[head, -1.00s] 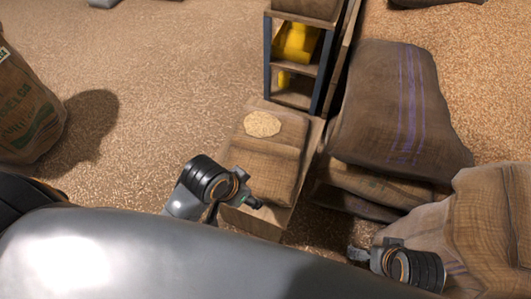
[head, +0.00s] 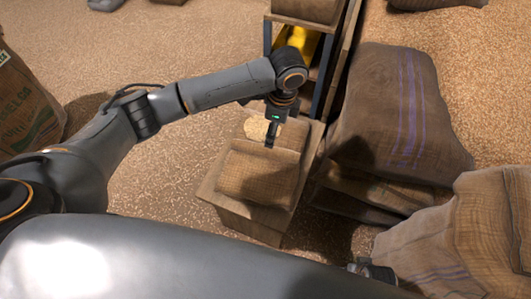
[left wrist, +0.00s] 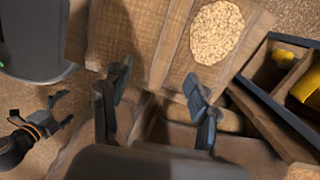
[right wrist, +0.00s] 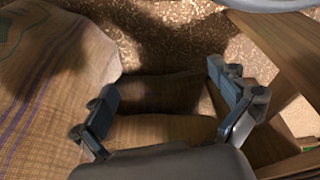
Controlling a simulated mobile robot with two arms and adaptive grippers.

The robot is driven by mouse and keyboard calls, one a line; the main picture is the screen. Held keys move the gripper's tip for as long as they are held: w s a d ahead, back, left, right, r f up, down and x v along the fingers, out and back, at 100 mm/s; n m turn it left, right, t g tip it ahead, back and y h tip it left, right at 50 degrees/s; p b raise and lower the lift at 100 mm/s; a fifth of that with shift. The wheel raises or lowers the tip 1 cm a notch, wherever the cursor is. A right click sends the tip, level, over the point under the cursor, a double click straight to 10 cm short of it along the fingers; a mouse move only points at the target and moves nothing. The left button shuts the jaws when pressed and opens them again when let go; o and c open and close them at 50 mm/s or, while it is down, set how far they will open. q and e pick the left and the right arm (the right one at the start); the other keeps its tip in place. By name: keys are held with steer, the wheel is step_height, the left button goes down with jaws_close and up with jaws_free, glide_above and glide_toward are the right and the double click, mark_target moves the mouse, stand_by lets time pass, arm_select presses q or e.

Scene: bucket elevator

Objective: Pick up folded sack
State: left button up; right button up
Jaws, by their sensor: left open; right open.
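The folded sack (head: 257,172) is brown burlap and lies flat on a low wooden stand (head: 250,227). A pale round patch of grain (head: 258,129) shows at its far end, partly behind my left gripper. My left gripper (head: 270,143) points down over the far half of the sack; whether it touches the cloth I cannot tell. In the left wrist view (left wrist: 157,82) its fingers are spread with nothing gripped, and the sack (left wrist: 125,35) with the grain patch (left wrist: 216,30) lies beyond them. My right gripper (right wrist: 162,85) is open and empty near other sacks; the head view shows little of it.
A shelf (head: 268,45) with yellow items stands behind the stand. Large stacked sacks (head: 390,115) lie to its right, and a bulky sack (head: 460,235) is at the front right. A printed sack (head: 25,110) stands far left. Grain-covered floor is open at the left.

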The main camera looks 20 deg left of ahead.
arm_select(q)
steer(key=a, duration=0.1)
steer(key=b, duration=0.2)
glide_above(263, 148)
steer(key=f, duration=0.6)
steer(key=shift+d+f, duration=0.35)
steer(key=shift+w+a+f+b, duration=0.1)
steer(key=shift+f+b, duration=0.25)
steer(key=shift+f, duration=0.65)
steer(key=shift+w+d+f+b, duration=0.15)
steer(key=shift+f+b, duration=0.15)
steer(key=shift+f, duration=0.75)
steer(key=shift+w+a+f+b, duration=0.15)
steer(key=shift+f+b, duration=0.2)
steer(key=shift+f, duration=0.65)
arm_select(e)
step_height(263, 148, up, 13)
steer(key=w, duration=0.1)
steer(key=shift+w+t, duration=0.15)
steer(key=shift+t, duration=0.25)
steer(key=shift+f, duration=0.1)
arm_select(q)
jaws_close()
